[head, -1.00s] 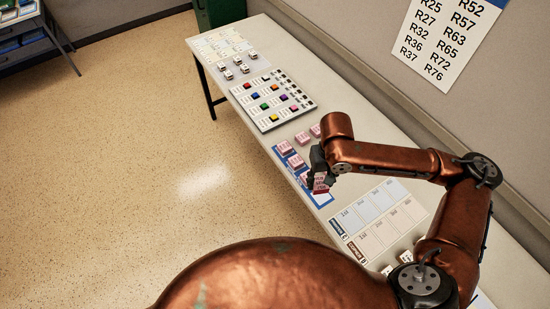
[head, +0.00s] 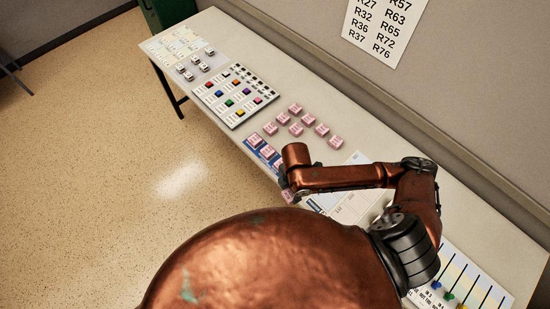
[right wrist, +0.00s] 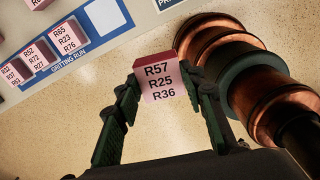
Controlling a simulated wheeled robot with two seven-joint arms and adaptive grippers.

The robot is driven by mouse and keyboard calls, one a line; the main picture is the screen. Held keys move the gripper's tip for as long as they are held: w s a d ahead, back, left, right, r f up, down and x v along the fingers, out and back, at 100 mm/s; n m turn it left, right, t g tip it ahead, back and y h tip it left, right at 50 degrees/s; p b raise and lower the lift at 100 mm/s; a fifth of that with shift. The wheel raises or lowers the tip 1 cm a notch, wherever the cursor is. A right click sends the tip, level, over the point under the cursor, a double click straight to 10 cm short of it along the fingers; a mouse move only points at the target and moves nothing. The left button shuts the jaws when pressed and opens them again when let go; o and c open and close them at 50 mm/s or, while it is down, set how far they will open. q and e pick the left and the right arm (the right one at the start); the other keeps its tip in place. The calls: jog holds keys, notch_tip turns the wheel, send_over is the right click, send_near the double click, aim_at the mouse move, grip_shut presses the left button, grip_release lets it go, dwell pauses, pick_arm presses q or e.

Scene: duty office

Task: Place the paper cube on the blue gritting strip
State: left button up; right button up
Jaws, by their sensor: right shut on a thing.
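The pink-and-white paper cube marked R57 R25 R36 (right wrist: 157,72) is held between the fingertips of my right gripper (right wrist: 160,88). In the head view the held cube (head: 288,196) shows partly beneath my right arm. The blue gritting strip (right wrist: 84,45) bears several pink cubes in a row, and a bare white space (right wrist: 104,14) lies at its right end in the wrist view. The held cube is apart from the strip, with floor behind it in the wrist view. In the head view the strip (head: 248,148) is partly hidden by my right arm. My left gripper is not in view.
Several loose pink cubes (head: 296,129) lie on the table behind the strip. A board with coloured blocks (head: 236,96) and a sheet with white cubes (head: 180,46) are farther left. A printed card (head: 350,206) lies under my arm. The wall borders the table's back.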

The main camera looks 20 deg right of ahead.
jog(key=shift+s+a+f+n, duration=0.1)
jog(key=shift+s+n, duration=0.35)
jog(key=shift+n, duration=0.45)
jog(key=shift+w+d+f, duration=0.2)
jog(key=shift+w, duration=0.05)
jog(key=w+d+f, duration=0.2)
jog(key=w, duration=0.1)
jog(key=w+d+f+p, duration=0.1)
jog(key=w+d+f, duration=0.1)
jog(key=w+f, duration=0.1)
jog(key=w+d+f, duration=0.2)
jog(key=w+f, duration=0.1)
jog(key=w, duration=0.1)
jog(key=shift+d+f, duration=0.15)
jog(key=shift+d, duration=0.1)
jog(key=shift+w+d+f, duration=0.25)
jog(key=shift+w+f, duration=0.15)
jog(key=shift+f, duration=0.05)
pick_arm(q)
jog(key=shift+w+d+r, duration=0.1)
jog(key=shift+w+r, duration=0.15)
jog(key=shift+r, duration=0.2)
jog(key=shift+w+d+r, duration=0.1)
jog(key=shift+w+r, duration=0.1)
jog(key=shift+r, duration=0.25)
pick_arm(e)
jog(key=shift+w+d+f, duration=0.1)
jog(key=shift+w+f, duration=0.05)
jog(key=shift+f, duration=1.6)
jog(key=shift+f, duration=0.15)
